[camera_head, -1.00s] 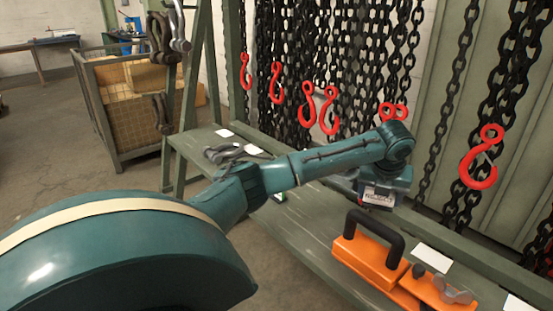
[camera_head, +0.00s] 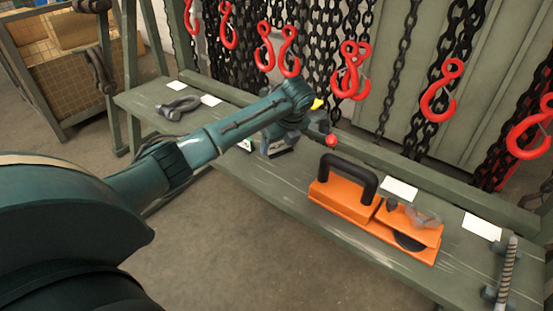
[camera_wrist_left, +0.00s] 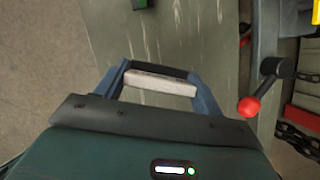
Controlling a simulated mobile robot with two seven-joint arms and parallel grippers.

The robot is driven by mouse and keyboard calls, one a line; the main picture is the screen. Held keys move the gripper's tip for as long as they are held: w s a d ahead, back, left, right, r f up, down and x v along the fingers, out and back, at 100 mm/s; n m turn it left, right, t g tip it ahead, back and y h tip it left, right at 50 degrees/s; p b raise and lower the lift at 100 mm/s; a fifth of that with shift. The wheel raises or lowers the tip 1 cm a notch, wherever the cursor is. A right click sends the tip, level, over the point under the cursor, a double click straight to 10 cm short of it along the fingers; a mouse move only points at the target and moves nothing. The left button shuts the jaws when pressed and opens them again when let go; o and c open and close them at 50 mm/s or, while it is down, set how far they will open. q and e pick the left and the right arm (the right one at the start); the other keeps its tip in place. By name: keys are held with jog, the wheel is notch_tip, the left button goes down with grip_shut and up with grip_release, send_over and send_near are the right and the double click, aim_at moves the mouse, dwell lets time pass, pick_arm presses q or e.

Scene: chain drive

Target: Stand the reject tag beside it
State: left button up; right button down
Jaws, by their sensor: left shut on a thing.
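My left gripper (camera_head: 279,146) hangs over the middle of the bench, left of the orange lifter. In the left wrist view its two fingers (camera_wrist_left: 158,88) are shut on a thin pale plate with a dark edge, which I take to be the reject tag (camera_wrist_left: 160,83). Its face and any lettering cannot be read here. A pale strip of it shows under the gripper in the head view. I cannot tell whether its lower edge touches the bench. My right gripper is not in view.
A lever with a red ball knob (camera_head: 331,140) stands just right of the gripper, also in the wrist view (camera_wrist_left: 249,106). An orange lifter (camera_head: 340,200) with black handle sits further right. Red hooks (camera_head: 440,90) and chains hang behind. A grey shackle (camera_head: 180,107) lies left.

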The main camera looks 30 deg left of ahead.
aim_at(281, 152)
pick_arm(q)
jog(key=shift+f+b, duration=0.35)
jog(key=shift+f, duration=2.35)
jog(key=shift+f, duration=0.1)
jog(key=o, duration=1)
jog(key=p+v, duration=0.2)
jog(key=v, duration=1)
jog(key=shift+s, duration=0.1)
